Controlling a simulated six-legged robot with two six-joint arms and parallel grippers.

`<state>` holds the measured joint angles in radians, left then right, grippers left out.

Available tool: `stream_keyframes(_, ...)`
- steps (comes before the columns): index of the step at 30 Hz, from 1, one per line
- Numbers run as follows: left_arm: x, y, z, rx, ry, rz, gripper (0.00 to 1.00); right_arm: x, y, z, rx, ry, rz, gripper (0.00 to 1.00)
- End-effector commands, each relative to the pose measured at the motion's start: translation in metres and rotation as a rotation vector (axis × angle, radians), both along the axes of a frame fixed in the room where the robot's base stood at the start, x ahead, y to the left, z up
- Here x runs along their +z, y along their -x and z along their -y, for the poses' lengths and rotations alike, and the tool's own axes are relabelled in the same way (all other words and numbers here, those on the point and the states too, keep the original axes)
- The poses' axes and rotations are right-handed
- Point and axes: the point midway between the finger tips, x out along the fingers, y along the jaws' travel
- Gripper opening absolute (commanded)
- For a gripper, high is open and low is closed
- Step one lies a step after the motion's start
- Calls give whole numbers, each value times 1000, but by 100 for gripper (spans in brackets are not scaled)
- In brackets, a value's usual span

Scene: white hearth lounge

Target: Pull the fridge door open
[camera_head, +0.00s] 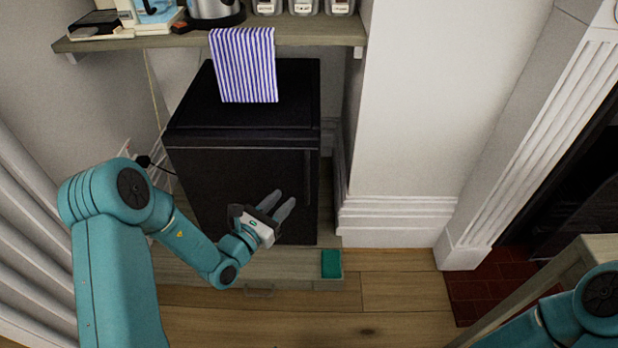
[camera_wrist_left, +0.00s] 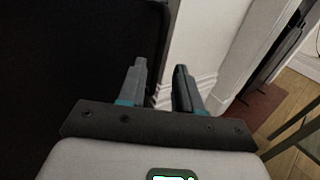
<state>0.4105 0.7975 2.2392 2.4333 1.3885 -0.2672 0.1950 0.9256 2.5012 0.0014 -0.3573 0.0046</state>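A small black fridge (camera_head: 240,185) stands under a wooden shelf in the head view, its door shut. A vertical handle strip (camera_head: 308,178) runs along the right edge of the door. My left gripper (camera_head: 279,205) is in front of the door's lower right part, left of and apart from the handle. In the left wrist view its two fingers (camera_wrist_left: 160,85) are spread with nothing between them. The dark fridge front (camera_wrist_left: 75,70) fills the left of that view. Of my right arm only a part shows at the lower right; its gripper is out of view.
A striped cloth (camera_head: 245,65) hangs from the shelf (camera_head: 310,32) over the fridge top. A green sponge-like block (camera_head: 331,264) lies on the low wooden base (camera_head: 210,264) below the fridge. A wooden table edge (camera_head: 560,270) is at right. A radiator (camera_head: 30,215) is at left.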

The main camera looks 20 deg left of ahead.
Motion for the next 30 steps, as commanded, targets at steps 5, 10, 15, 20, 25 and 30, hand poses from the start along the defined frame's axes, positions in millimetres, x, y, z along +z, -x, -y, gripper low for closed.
stream_keyframes(5, -3, -42, 16, -4, -1, 4, 34, -15, -2, 2, -10, 2, 4, 43)
stream_keyframes(10, -3, -77, 28, -5, 0, 3, 34, -24, -6, 4, -17, 4, 11, 43)
stream_keyframes(15, -2, -100, 36, -5, -1, 1, 34, -29, -10, 5, -19, 7, 28, 43)
stream_keyframes(20, -1, -108, 38, -4, 2, -2, 34, -31, -12, 6, -20, 8, 35, 43)
stream_keyframes(25, 0, -109, 37, -3, 2, -2, 34, -30, -13, 6, -19, 8, 36, 43)
stream_keyframes(30, 0, -109, 37, -4, 1, -1, 0, -30, -12, 5, -19, 8, 35, 43)
